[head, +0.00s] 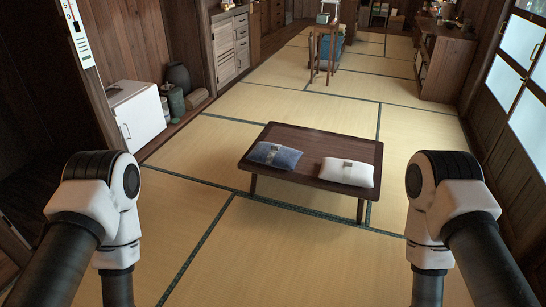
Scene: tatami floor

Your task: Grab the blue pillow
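The blue pillow (275,155) lies flat on the left part of a low dark wooden table (316,143). It has a lighter band across it. A white pillow (347,172) lies to its right on the same table, apart from it. Both of my arms come in at the lower left and lower right, well short of the table. Their grippers are below the picture's edge and do not show. Nothing touches the blue pillow except the table.
Tatami floor is clear in front of the table and on both sides. A small white cabinet (138,114) and dark jars (178,79) stand along the left wall. A wooden stool (324,52) stands behind the table. A wooden cabinet (445,65) is at the back right.

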